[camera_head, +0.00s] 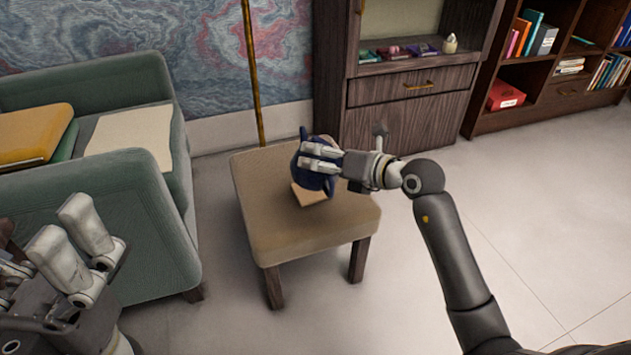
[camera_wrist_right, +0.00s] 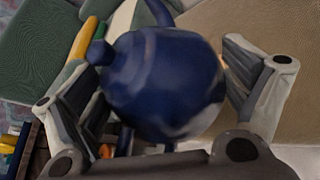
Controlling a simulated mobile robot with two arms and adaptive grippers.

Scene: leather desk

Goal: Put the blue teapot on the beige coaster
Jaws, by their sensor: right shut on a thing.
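The blue teapot (camera_head: 314,181) is between the fingers of my right gripper (camera_head: 318,158), which is shut on it over the small table (camera_head: 285,235). In the right wrist view the teapot (camera_wrist_right: 165,85) fills the middle between the two fingers. The beige coaster (camera_head: 309,195) lies on the tabletop, partly hidden behind the teapot in the head view. I cannot tell whether the teapot touches it. My left gripper (camera_head: 68,230) is at the lower left, empty, with its fingers apart.
A green armchair (camera_head: 150,215) with a yellow cushion (camera_head: 35,135) stands left of the table. A dark cabinet (camera_head: 410,120) with small items and a bookshelf (camera_head: 545,85) stand behind. A thin brass pole (camera_head: 252,75) rises behind the table. The tabletop's front is clear.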

